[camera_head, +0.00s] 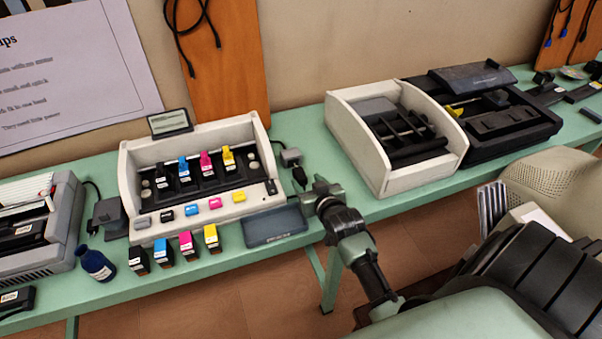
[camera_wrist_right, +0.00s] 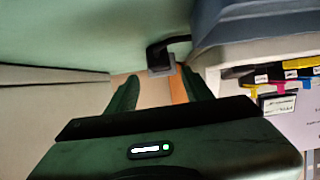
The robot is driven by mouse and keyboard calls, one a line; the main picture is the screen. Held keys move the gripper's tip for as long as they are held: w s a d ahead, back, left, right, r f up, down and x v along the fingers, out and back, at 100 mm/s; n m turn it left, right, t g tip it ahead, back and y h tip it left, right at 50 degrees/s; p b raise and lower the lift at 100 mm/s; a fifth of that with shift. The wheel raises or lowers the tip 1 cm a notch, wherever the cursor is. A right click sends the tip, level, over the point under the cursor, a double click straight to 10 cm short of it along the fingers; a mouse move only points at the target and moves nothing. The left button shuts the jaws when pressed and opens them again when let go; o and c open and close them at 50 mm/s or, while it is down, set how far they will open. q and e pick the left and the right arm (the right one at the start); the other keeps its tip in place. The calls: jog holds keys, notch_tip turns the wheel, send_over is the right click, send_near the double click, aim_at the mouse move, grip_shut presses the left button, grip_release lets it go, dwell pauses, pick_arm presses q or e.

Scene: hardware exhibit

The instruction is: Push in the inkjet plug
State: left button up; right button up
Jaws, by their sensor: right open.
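The inkjet printer (camera_head: 137,205) is an open, cream-coloured unit with black, cyan, magenta and yellow cartridges, at the centre left of the head view. Beside its right side are a small grey block (camera_head: 290,156) and a dark plug-like piece (camera_head: 300,177); whether the piece is seated is too small to tell. My right gripper (camera_head: 319,188) is just right of that piece. In the right wrist view my gripper (camera_wrist_right: 160,77) is open and empty. My left gripper is not in view.
A dark blue-grey tray (camera_head: 275,226) lies in front of the printer's right end. A larger cream and black machine (camera_head: 364,157) stands to the right. Green bench top (camera_head: 330,168) shows between the two. Several cartridges and a dark blue bottle (camera_head: 96,264) stand near the front edge.

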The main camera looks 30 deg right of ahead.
aim_at(301, 176)
jog(key=x, duration=0.5)
grip_shut()
jog(key=shift+f, duration=0.1)
dwell(1.3)
